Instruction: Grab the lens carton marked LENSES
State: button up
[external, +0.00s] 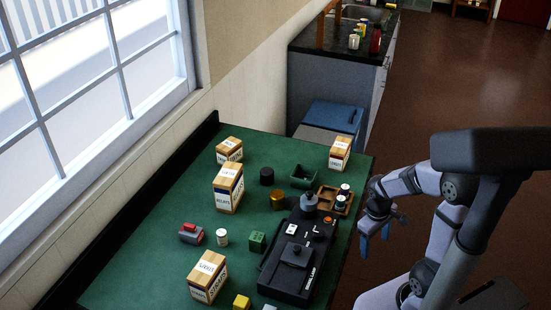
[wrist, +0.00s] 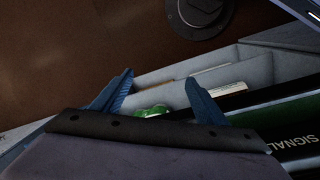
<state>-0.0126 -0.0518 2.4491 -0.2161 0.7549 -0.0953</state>
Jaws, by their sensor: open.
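Several white cartons with wood-coloured tops and dark lettering stand on the green table in the external view. One is at the back left (external: 229,150), one at the back right (external: 340,153), a taller one left of centre (external: 228,190) and one at the front left (external: 208,279). The print is too small for me to tell which is marked LENSES. My gripper (external: 375,240) is off the table's right edge, apart from every carton. In the wrist view my gripper (wrist: 160,92) has its blue fingers spread and empty. No carton can be made out there.
A black panel device (external: 297,258) with a lever lies along the table's right side. In the wrist view, pale compartments (wrist: 205,72) lie beyond the fingers.

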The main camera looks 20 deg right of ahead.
jog(key=w+d+n+t+h+b, duration=0.15)
jog(key=w+d+n+h, duration=0.25)
jog(key=w+d+n, duration=0.45)
notch_tip(320, 180, up, 14)
jog(key=n+t+h+b, duration=0.7)
jog(key=n+t, duration=0.4)
jog(key=n, duration=0.4)
send_over(344, 139)
jog(key=p+v, duration=0.1)
jog(key=v, duration=0.4)
jog(key=shift+a+h, duration=0.25)
jog(key=shift+h, duration=0.05)
jog(key=shift+f+p, duration=0.5)
jog(key=shift+f, duration=2.4)
jog(key=shift+f, duration=0.1)
jog(key=shift+f, duration=0.3)
jog(key=shift+f+p+x, duration=0.1)
jog(key=shift+p+x, duration=0.3)
jog(key=shift+x, duration=0.9)
jog(key=shift+f+p+x, duration=0.15)
jog(key=shift+p+x, duration=0.2)
jog(key=shift+x, duration=0.9)
